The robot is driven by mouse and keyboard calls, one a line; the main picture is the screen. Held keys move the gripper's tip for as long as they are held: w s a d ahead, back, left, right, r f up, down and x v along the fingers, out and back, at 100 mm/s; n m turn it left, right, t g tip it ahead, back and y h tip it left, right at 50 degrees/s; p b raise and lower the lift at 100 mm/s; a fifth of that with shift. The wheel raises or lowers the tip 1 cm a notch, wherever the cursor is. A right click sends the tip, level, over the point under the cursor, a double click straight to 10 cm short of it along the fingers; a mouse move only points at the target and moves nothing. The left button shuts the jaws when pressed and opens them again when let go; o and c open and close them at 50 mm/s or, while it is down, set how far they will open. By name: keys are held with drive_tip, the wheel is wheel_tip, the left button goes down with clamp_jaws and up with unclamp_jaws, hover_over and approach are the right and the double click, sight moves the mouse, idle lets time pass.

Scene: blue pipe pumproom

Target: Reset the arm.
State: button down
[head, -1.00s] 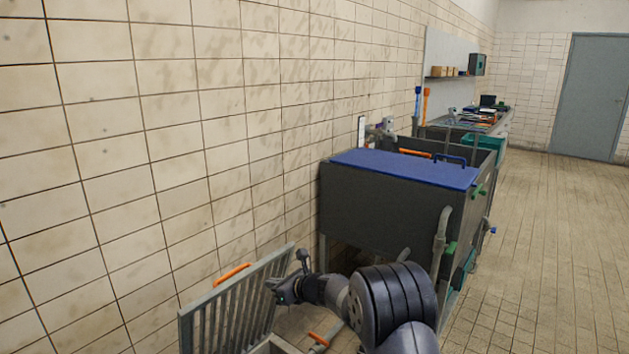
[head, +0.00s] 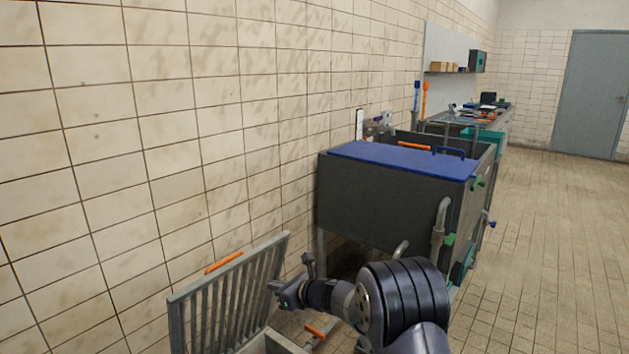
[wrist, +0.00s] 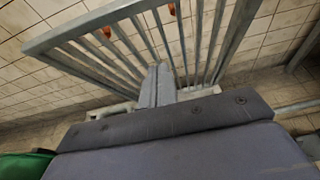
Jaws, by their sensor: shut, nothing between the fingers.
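My gripper (head: 277,292) is at the lower middle of the head view, just right of a raised grey grate (head: 228,290) with an orange handle (head: 224,262). Its fingers (wrist: 157,86) are together and empty in the wrist view, pointing toward the bars of the grate (wrist: 205,45). I cannot tell whether the fingertips touch the bars. My arm reaches in from the lower right of the head view.
The tiled wall is at left. Open floor (head: 555,230) lies to the right.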

drive_tip(key=s+d+f+t+y+b, duration=0.2)
drive_tip(key=s+d+f+b, duration=0.5)
drive_tip(key=b, duration=0.7)
wheel_tip(320, 180, down, 2)
drive_tip(key=shift+s+d+f+y+b, duration=0.2)
drive_tip(key=shift+d+y+b, duration=0.15)
drive_tip(key=shift+d, duration=0.9)
